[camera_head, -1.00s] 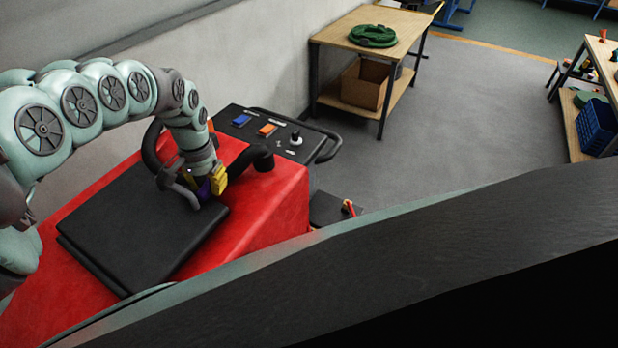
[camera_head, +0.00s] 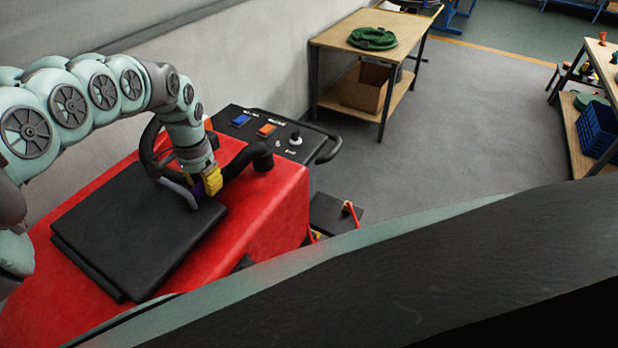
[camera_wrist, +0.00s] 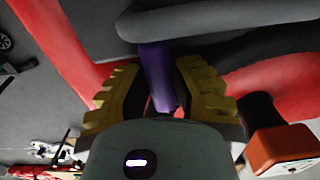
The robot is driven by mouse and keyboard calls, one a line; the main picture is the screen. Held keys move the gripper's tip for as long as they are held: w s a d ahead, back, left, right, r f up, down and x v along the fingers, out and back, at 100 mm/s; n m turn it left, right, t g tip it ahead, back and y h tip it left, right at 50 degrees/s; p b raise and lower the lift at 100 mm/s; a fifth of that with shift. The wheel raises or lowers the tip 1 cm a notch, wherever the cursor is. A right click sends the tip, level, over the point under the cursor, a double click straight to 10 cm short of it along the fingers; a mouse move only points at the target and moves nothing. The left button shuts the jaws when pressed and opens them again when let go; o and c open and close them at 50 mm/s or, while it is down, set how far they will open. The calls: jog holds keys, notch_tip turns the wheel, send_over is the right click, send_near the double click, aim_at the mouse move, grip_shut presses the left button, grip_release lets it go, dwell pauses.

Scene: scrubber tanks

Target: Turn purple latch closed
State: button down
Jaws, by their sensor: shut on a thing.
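The purple latch (camera_wrist: 157,72) shows in the wrist view as a short purple bar between the yellow finger pads of my gripper (camera_wrist: 158,95). My gripper is shut on it. In the head view, my gripper (camera_head: 205,186) is at the far edge of the black lid (camera_head: 135,232) on the red scrubber tank (camera_head: 270,205). Only a small bit of the purple latch (camera_head: 197,189) shows there, beside the yellow pads. The latch's far end is hidden in the wrist view by a grey bar (camera_wrist: 215,22).
Black hoses (camera_head: 262,157) curve close around my gripper. Behind stands a control panel (camera_head: 262,128) with blue and orange switches. A wooden table (camera_head: 345,38) with a green coiled hose (camera_head: 373,38) stands at the back. The grey floor at right is mostly clear.

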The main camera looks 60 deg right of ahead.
jog(key=c, duration=0.8)
grip_release()
notch_tip(320, 180, up, 5)
jog(key=shift+w+f, duration=0.1)
jog(key=shift+w, duration=0.05)
jog(key=shift+s+a+r, duration=0.1)
jog(key=shift+s+r, duration=0.15)
jog(key=shift+r, duration=1.05)
jog(key=shift+w, duration=0.1)
